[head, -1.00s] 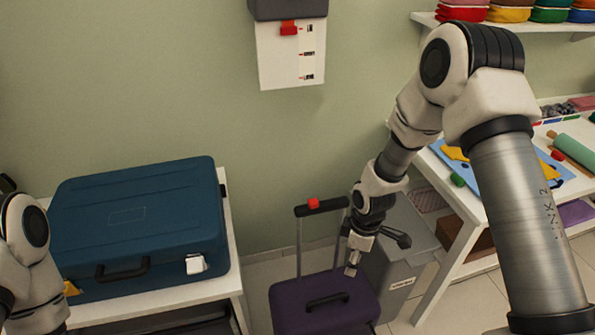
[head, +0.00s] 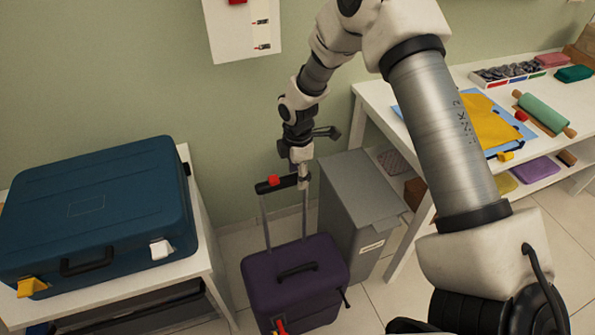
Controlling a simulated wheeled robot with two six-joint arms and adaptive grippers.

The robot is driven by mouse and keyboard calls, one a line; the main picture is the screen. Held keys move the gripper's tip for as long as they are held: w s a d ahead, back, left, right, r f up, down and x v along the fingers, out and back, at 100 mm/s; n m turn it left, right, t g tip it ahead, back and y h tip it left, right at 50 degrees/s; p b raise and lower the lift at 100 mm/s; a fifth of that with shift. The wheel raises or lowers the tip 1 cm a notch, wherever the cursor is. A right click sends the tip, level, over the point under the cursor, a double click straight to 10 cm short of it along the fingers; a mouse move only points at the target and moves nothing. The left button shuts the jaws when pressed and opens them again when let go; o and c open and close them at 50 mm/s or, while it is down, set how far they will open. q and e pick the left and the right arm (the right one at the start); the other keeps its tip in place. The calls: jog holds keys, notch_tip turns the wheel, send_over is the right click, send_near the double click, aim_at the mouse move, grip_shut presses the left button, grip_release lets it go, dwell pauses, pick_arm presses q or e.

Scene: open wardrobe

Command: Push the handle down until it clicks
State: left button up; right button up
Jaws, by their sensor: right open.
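A purple suitcase (head: 295,285) stands upright on the floor with its pull handle raised on two thin rods. The handle's dark crossbar (head: 285,182) has a red button (head: 273,180) near its left end. My right gripper (head: 303,183) is open and points down at the right end of the crossbar, overlapping it in the picture. I cannot tell whether it touches the bar. The gripper and wrist hide part of that end and the right rod's top. My left gripper is out of view.
A grey lidded bin (head: 358,207) stands close at the suitcase's right. A blue case (head: 95,205) lies on a white table at left. A white table (head: 480,85) at right holds a rolling pin (head: 544,114) and cloths. My right arm fills much of the right side.

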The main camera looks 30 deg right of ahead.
jog(key=shift+a, duration=0.1)
jog(key=shift+s+r, duration=0.15)
grip_shut()
notch_tip(320, 180, down, 29)
jog(key=b, duration=1.7)
jog(key=shift+f, duration=0.2)
jog(key=shift+s+f, duration=0.1)
jog(key=shift+s, duration=0.05)
jog(key=shift+f, duration=0.1)
